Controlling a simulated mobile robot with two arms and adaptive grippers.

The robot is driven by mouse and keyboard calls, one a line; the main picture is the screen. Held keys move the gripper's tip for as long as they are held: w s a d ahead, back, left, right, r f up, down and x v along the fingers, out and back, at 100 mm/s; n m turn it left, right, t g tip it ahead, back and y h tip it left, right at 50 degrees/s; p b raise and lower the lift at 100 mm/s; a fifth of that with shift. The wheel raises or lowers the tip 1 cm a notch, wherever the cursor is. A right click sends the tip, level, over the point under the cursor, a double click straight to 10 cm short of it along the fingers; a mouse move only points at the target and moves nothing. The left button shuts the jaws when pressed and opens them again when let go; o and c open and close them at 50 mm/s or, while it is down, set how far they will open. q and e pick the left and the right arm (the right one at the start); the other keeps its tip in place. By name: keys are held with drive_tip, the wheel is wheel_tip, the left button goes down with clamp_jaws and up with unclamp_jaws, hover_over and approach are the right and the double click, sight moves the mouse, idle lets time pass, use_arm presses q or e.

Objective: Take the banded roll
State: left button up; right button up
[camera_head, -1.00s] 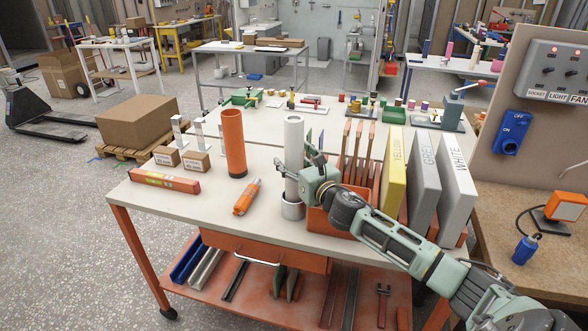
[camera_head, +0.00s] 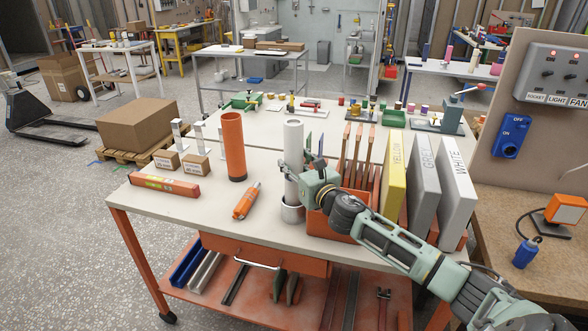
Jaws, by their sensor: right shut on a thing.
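My right gripper (camera_head: 294,170) reaches in from the right and is shut on the white roll at about mid-height. The fingers partly hide the roll there. An orange tube (camera_head: 234,148) stands upright to the left of it, apart from the gripper. My left gripper is not in view.
An orange tool (camera_head: 246,202) and an orange box (camera_head: 165,186) lie to the left. The bench's front left is clear.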

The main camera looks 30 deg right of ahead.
sight(295, 122)
wheel_tip(295, 122, up, 10)
drive_tip(key=shift+p, duration=0.65)
wheel_tip(295, 122, up, 4)
drive_tip(key=p, duration=0.4)
drive_tip(key=shift+r, duration=0.1)
wheel_tip(295, 122, up, 3)
drive_tip(key=p, duration=0.3)
